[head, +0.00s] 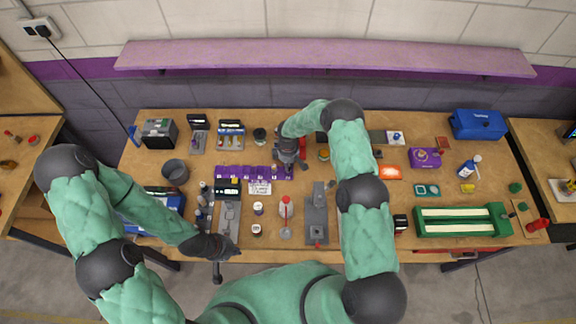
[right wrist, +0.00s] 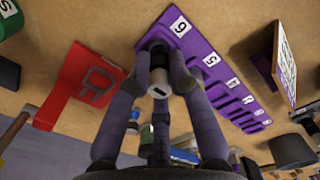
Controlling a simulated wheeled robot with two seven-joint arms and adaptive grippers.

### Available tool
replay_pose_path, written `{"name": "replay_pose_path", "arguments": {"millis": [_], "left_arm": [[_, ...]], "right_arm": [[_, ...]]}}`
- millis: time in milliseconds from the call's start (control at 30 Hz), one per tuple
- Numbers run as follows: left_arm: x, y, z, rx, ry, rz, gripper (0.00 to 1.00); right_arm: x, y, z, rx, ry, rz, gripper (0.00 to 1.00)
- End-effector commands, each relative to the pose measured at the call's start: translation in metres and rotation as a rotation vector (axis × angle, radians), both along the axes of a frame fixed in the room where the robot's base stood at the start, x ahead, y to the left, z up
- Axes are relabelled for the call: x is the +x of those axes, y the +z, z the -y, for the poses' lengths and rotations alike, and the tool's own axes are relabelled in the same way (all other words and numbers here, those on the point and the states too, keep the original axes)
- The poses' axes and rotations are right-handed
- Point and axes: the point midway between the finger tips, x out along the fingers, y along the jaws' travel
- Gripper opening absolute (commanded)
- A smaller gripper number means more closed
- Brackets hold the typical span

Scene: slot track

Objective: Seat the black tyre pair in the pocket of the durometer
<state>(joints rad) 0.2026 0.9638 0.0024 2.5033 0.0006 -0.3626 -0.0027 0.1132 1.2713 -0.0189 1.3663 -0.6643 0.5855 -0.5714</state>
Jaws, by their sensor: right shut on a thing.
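My right gripper (head: 288,158) is at the right end of the purple numbered rack (head: 236,172). In the right wrist view its fingers (right wrist: 157,65) are shut on a small piece (right wrist: 158,80) with a pale body and a dark end, at the slot marked 6. I cannot tell for sure that this piece is the black tyre pair, as the fingers hide part of it. Several gauge-like instruments stand on the bench, one with a lit display (head: 228,187); I cannot tell which is the durometer. My left gripper (head: 217,248) is at the bench's front edge, its fingers unclear.
A green tray (head: 460,220) and a blue box (head: 478,124) are at the right. A red plate (right wrist: 80,82) is beside the fingers in the right wrist view.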

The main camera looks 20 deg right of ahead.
Motion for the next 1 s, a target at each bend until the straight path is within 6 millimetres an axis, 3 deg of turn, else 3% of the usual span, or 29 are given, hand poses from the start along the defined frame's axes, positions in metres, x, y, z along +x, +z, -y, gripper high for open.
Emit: {"name": "replay_pose_path", "arguments": {"millis": [267, 633, 1000], "left_arm": [[0.0, -0.011, 0.0, 0.0, 0.0, 0.0, 0.0], [0.0, -0.02, 0.0, 0.0, 0.0, 0.0, 0.0], [0.0, -0.033, 0.0, 0.0, 0.0, 0.0, 0.0]], "right_arm": [[0.001, 0.027, 0.0, -0.001, -0.001, 0.003, 0.0], [-0.042, 0.089, -0.03, 0.0, 0.003, 0.002, 0.0], [-0.098, 0.117, -0.07, 0.0, 0.003, 0.001, 0.0]]}}
